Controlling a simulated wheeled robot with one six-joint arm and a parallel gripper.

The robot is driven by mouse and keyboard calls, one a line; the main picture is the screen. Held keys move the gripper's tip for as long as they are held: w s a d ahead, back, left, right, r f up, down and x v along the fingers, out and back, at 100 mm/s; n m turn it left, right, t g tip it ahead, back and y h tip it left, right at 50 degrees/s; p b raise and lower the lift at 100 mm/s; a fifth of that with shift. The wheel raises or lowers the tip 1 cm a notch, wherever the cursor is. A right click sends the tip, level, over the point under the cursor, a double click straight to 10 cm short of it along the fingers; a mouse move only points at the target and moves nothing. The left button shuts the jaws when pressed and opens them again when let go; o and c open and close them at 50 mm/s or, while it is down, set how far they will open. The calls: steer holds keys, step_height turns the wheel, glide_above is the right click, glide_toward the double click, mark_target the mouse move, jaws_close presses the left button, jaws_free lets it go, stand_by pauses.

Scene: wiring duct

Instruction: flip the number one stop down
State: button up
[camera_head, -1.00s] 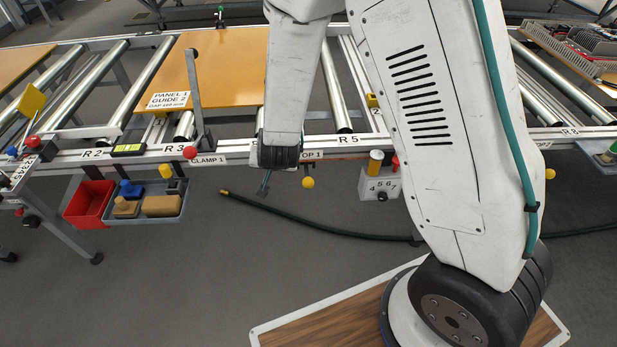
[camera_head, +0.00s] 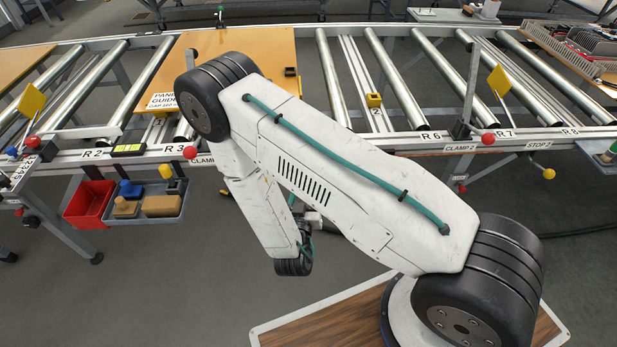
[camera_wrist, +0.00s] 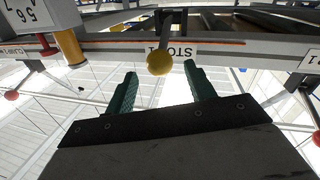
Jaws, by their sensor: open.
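The number one stop shows in the wrist view as a yellow ball knob (camera_wrist: 160,63) in front of an upside-down label starting "STO" (camera_wrist: 184,50). A dark lever part stands behind it. My gripper (camera_wrist: 160,82) is open and empty. Its two green fingers point toward the rail, one on each side of the knob in the picture. The knob appears beyond the fingertips; contact cannot be told. In the head view my own arm hides this stop and the fingers.
A box marked with numbers (camera_wrist: 42,18) and a yellow cylinder (camera_wrist: 68,46) sit left of the knob. The head view shows the red bin (camera_head: 90,203), grey tray (camera_head: 150,207), clamp 2's red knob (camera_head: 488,139) and stop 2's yellow knob (camera_head: 548,174).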

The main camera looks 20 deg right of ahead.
steer(key=x, duration=0.7)
